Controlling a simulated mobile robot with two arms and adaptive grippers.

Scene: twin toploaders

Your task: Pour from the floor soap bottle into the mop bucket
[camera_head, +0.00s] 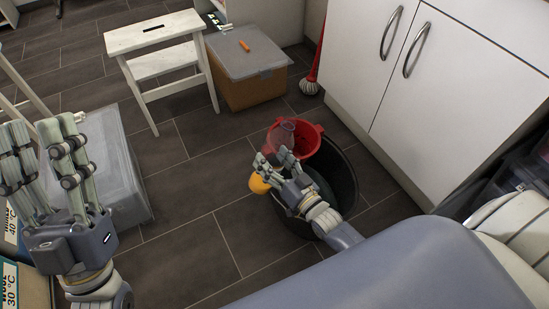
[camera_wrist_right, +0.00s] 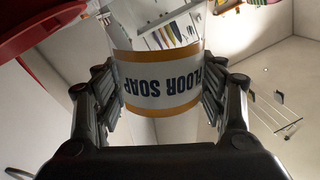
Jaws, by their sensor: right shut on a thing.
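The mop bucket (camera_head: 349,186) is dark and round, with a red wringer (camera_head: 314,138) at its far side. My right gripper (camera_head: 270,162) is above its left rim, shut on the floor soap bottle (camera_head: 284,132). The bottle's clear end overlaps the red wringer; a yellow part (camera_head: 259,184) shows on the near left side of the fingers. The right wrist view shows the bottle's label (camera_wrist_right: 165,85), upside down with orange bands, between both fingers. The bottle looks tilted; its mouth and any flow cannot be made out. My left gripper (camera_head: 42,128) is open and empty at far left.
A white step stool (camera_head: 155,40) and a lidded box (camera_head: 248,62) stand at the back. A grey translucent bin (camera_head: 118,165) is at left. White cabinets (camera_head: 440,90) border the right. Tiled floor left of the bucket is clear.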

